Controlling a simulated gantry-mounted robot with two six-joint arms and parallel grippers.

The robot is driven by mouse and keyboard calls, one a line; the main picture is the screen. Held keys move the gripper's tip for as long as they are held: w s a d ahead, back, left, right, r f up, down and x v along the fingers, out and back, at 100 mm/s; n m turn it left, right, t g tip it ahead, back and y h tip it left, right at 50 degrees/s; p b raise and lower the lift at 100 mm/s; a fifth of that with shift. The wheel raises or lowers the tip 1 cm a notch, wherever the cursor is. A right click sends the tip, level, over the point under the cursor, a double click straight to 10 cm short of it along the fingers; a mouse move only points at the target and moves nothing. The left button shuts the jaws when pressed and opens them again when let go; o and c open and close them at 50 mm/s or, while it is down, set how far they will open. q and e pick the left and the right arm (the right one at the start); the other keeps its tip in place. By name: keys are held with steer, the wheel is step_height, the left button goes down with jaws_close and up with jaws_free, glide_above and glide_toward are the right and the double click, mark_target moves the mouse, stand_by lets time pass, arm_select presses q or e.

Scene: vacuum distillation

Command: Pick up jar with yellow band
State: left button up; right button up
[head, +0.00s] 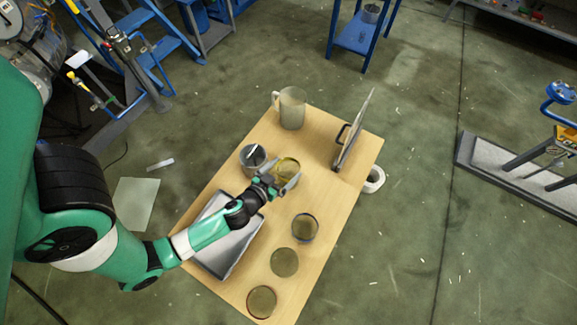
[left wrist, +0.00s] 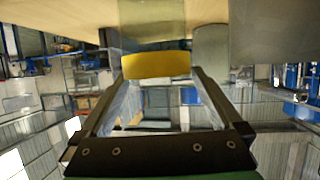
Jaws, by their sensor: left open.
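The glass jar with the yellow band (head: 289,166) stands on the wooden table, right of the grey pot. My left gripper (head: 284,175) is at the jar, its fingers open and reaching toward its sides; the gripper covers part of the jar. In the left wrist view, the yellow band (left wrist: 156,65) lies at the fingertips (left wrist: 157,74), between the two spread fingers. The scene appears upside down there, with the table at the top. I cannot tell whether either finger touches the glass. My right gripper is not in view.
A grey pot (head: 253,157) is close on the left, a metal tray (head: 230,246) nearer. Other jars (head: 305,228), (head: 284,262), (head: 262,302) line the near right side. A pitcher (head: 291,108) and an upright panel (head: 352,135) stand farther back. Bare tabletop (head: 325,195) lies right of the jar.

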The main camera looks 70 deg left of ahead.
mark_target(295, 162)
arm_select(q)
steer(key=x, duration=0.5)
steer(key=shift+w+d+f, duration=0.1)
steer(key=shift+w, duration=0.05)
steer(key=c, duration=1.2)
